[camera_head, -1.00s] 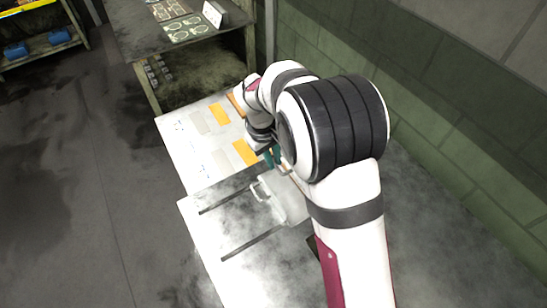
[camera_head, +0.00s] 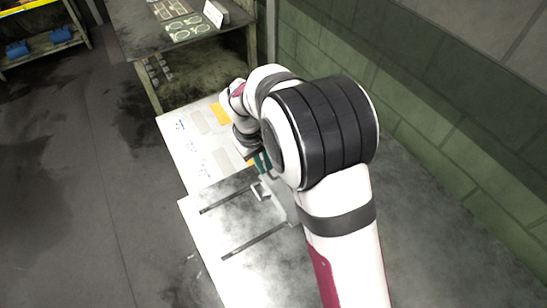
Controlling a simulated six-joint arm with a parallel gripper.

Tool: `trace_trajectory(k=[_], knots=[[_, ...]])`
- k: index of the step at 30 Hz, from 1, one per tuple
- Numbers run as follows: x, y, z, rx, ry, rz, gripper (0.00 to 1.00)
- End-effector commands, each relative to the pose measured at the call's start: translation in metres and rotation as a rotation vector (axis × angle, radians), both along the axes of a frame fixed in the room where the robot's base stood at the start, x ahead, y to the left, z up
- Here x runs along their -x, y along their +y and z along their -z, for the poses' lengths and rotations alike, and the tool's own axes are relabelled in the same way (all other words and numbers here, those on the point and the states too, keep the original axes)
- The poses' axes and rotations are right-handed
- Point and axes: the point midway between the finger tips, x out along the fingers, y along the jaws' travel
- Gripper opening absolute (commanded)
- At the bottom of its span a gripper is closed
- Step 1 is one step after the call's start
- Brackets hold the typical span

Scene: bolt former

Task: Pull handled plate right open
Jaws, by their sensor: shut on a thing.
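My gripper (camera_head: 263,164), with teal fingers, is at the top right of the slotted white panel (camera_head: 215,237), by the handled plate (camera_head: 278,194). It is shut on what appears to be the plate's handle, but my arm and wrist hide most of the grip. A pale handle (camera_head: 258,191) stands up from the panel just below the fingertips. The plate is a light grey piece beside it, partly covered by my arm. Two dark slots run across the panel to the left of the plate.
A white board (camera_head: 180,140) with orange patches lies beyond the panel. A dark workbench (camera_head: 150,38) with papers stands at the back. A green block wall (camera_head: 440,130) bounds the right. The floor at the left is open.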

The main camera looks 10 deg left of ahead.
Motion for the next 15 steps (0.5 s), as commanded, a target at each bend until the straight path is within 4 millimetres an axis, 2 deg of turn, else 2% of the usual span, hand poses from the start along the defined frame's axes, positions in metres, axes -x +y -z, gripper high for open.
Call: trace_trajectory(k=[4,13,14,15], knots=[[0.012,0.013,0.000,-0.002,-0.003,-0.004,0.00],[0.015,0.016,0.000,-0.004,0.000,-0.001,0.00],[0.015,0.016,0.000,-0.005,0.000,-0.002,0.17],[0.015,0.016,0.000,-0.005,0.000,-0.002,0.24]])
